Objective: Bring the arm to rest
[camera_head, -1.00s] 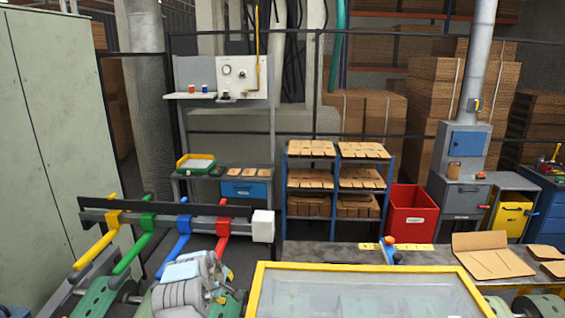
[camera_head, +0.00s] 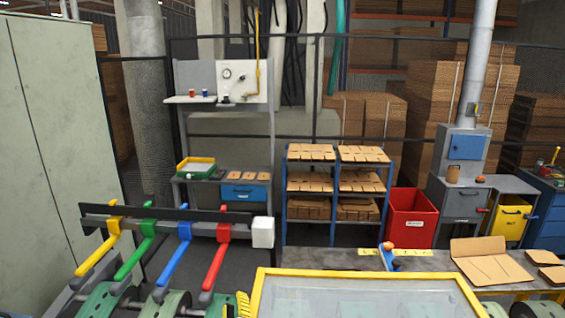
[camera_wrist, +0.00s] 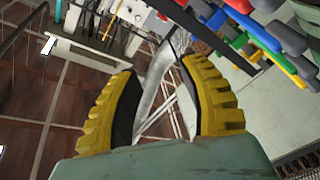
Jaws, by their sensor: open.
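My gripper (camera_wrist: 158,72) shows in the wrist view with its two yellow ribbed fingers apart and nothing between them. It is tilted. Beyond its right finger are the coloured levers (camera_wrist: 262,35), some distance off. In the head view only a small yellow ribbed piece (camera_head: 243,304), which looks like part of my gripper, shows at the bottom edge, left of the yellow-framed panel (camera_head: 365,284).
Yellow, green, blue and red levers (camera_head: 216,262) stand at the lower left, above green rollers (camera_head: 160,303). A table (camera_head: 335,257) with cardboard blanks (camera_head: 490,262) lies at the right. A blue-framed rack (camera_head: 285,200) and a red bin (camera_head: 411,215) stand behind.

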